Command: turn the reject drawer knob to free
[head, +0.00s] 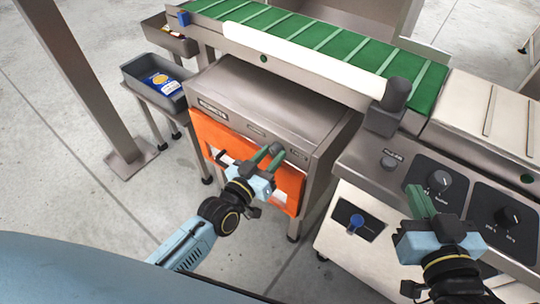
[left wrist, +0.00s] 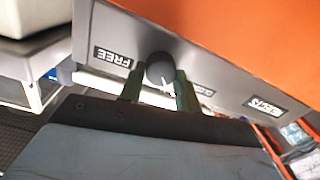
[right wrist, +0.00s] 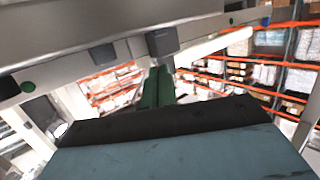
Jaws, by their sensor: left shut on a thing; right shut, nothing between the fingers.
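The reject drawer knob (left wrist: 160,70) is a dark round knob with a white pointer mark, on a grey panel strip of the cabinet. My left gripper (left wrist: 158,88) is shut on it, one green finger on each side; the gripper also shows in the head view (head: 267,153). The FREE label (left wrist: 113,57) sits left of the knob in the left wrist view, a partly hidden label (left wrist: 203,91) to its right. The pointer mark slants toward the lower right there, away from FREE. My right gripper (head: 419,200) is shut and empty above the control panel.
The orange drawer front (head: 222,145) is below the knob strip. A green conveyor (head: 310,37) runs above the cabinet. The control panel (head: 400,173) has dark dials, one (head: 438,181) close to my right gripper. Grey bins (head: 133,72) stand at the left.

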